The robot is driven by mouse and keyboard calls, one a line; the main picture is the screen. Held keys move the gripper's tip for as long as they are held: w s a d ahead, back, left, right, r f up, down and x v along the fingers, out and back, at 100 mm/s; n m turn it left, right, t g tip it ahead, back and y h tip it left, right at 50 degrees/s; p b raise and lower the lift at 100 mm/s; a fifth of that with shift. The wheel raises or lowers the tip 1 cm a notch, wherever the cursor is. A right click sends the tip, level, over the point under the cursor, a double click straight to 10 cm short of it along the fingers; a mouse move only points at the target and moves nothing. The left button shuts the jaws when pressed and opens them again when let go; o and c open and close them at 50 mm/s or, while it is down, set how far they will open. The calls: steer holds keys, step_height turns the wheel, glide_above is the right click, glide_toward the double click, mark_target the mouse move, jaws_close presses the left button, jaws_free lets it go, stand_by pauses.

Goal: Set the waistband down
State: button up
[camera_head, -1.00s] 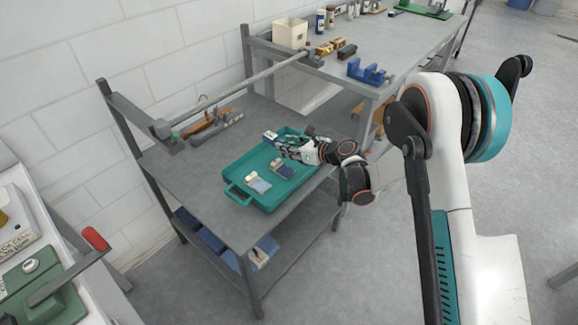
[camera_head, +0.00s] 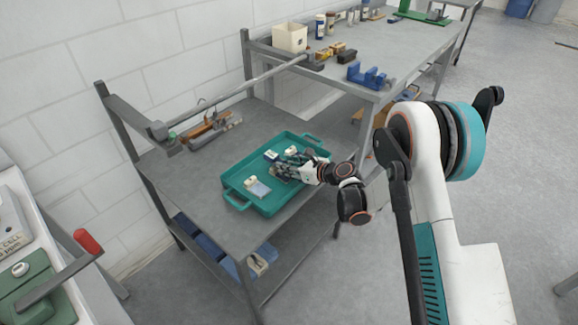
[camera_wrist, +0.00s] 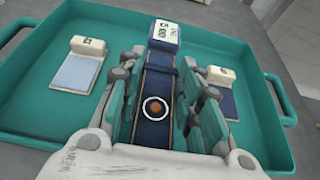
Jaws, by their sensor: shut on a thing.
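The waistband (camera_wrist: 157,90) is a dark blue strip with a round orange-brown button and a white printed tag (camera_wrist: 164,34) at its far end. My gripper (camera_wrist: 160,95) is shut on it, fingers along both sides. In the head view my gripper (camera_head: 284,170) is low over the teal tray (camera_head: 238,200), and the waistband's tagged end (camera_head: 271,155) sticks out past the fingers. I cannot tell whether the waistband touches the tray floor. A light blue swatch (camera_wrist: 77,74) lies to its left and a dark blue swatch (camera_wrist: 222,102) to its right, partly behind my fingers.
The tray stands on a grey workbench (camera_head: 190,180). Tools (camera_head: 210,128) lie at the bench's back. Folded blue items (camera_head: 210,245) are on the lower shelf. A further bench holds a white bin (camera_head: 290,35) and a blue vise-like block (camera_head: 366,76).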

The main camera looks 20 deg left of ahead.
steer(key=shift+f, duration=0.35)
steer(key=o, duration=1.1)
steer(key=shift+o, duration=0.2)
steer(key=shift+r, duration=0.1)
steer(key=shift+r, duration=0.35)
steer(key=p+v, duration=0.3)
steer(key=v, duration=0.9)
steer(key=shift+p, duration=0.35)
steer(key=shift+w+r, duration=0.1)
steer(key=shift+r, duration=0.05)
